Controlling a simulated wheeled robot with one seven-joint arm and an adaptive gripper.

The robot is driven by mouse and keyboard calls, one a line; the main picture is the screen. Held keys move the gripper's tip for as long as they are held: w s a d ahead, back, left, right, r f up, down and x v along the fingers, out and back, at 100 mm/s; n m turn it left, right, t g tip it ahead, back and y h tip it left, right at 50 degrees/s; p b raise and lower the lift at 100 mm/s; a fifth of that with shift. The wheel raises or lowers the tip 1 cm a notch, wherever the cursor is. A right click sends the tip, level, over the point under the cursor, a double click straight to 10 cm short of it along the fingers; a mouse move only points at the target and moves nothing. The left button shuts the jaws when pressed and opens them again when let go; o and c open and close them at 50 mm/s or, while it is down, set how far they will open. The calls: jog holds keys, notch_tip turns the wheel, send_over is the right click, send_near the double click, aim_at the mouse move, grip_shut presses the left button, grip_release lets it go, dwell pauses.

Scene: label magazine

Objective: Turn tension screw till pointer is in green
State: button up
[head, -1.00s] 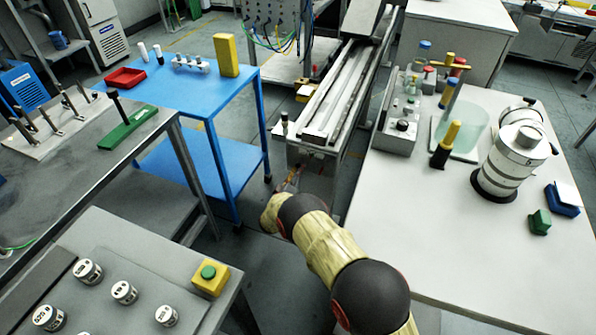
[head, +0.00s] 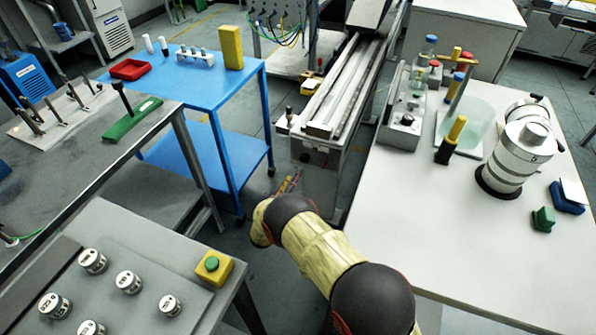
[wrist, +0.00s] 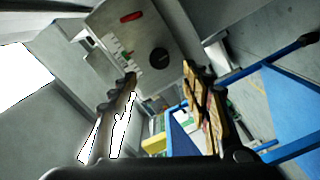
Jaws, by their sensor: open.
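The grey end housing (wrist: 185,25) of the long machine fills the top of the wrist view. On its face is a dark round knob (wrist: 159,58), which looks like the tension screw. In the head view my gripper (head: 290,182) is low before the machine's near end (head: 318,155).
A blue table (head: 200,82) stands left of the machine and a white table (head: 410,215) right of it. A grey bench (head: 130,230) with a yellow button box (head: 213,266) is at the front left.

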jog(key=shift+v, duration=1.45)
jog(key=shift+a, duration=0.1)
